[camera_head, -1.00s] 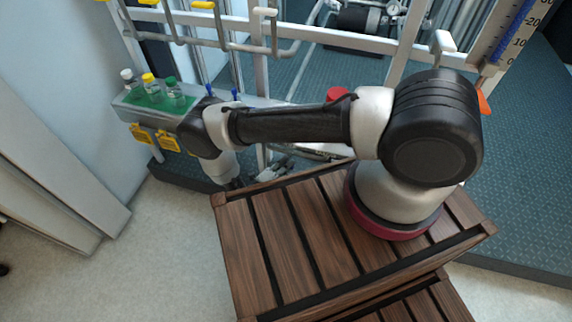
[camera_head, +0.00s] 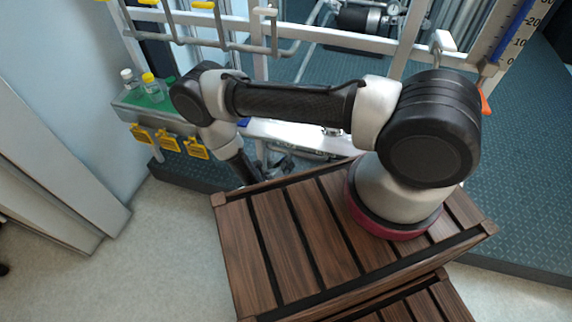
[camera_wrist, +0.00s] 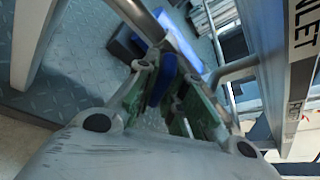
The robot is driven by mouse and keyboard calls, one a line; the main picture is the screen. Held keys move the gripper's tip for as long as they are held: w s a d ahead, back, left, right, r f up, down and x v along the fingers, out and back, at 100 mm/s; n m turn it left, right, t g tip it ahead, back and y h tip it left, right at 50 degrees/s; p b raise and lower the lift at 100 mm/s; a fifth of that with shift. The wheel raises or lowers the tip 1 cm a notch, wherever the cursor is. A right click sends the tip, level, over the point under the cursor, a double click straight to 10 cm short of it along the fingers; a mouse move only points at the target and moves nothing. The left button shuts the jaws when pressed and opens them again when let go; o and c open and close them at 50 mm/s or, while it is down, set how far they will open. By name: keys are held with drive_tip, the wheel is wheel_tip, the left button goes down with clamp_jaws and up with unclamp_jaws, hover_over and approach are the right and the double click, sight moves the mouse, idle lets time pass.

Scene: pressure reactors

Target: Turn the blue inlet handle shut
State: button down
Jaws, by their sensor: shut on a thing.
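In the wrist view my gripper (camera_wrist: 168,92) is shut on the blue inlet handle (camera_wrist: 160,84), which shows as a narrow blue strip between the two fingers. Most of the handle is hidden by the fingers. A grey pipe runs up and left beside it, and a panel lettered INLET (camera_wrist: 300,40) stands to the right. In the head view my gripper is small and low beside the frame, mostly hidden by my arm, and its hold cannot be made out there.
A shelf with bottles (camera_head: 152,84) stands at the left, with yellow tags (camera_head: 170,142) hanging below it. Grey pipes with yellow handles (camera_head: 203,5) cross the back. A white rail (camera_head: 300,132) runs behind my arm.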

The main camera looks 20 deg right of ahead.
drive_tip(key=m+t+y, duration=0.1)
drive_tip(key=m+y, duration=0.2)
drive_tip(key=m, duration=0.1)
drive_tip(key=shift+m, duration=0.4)
idle(0.4)
drive_tip(key=shift+t, duration=0.3)
drive_tip(key=c, duration=1.5)
unclamp_jaws()
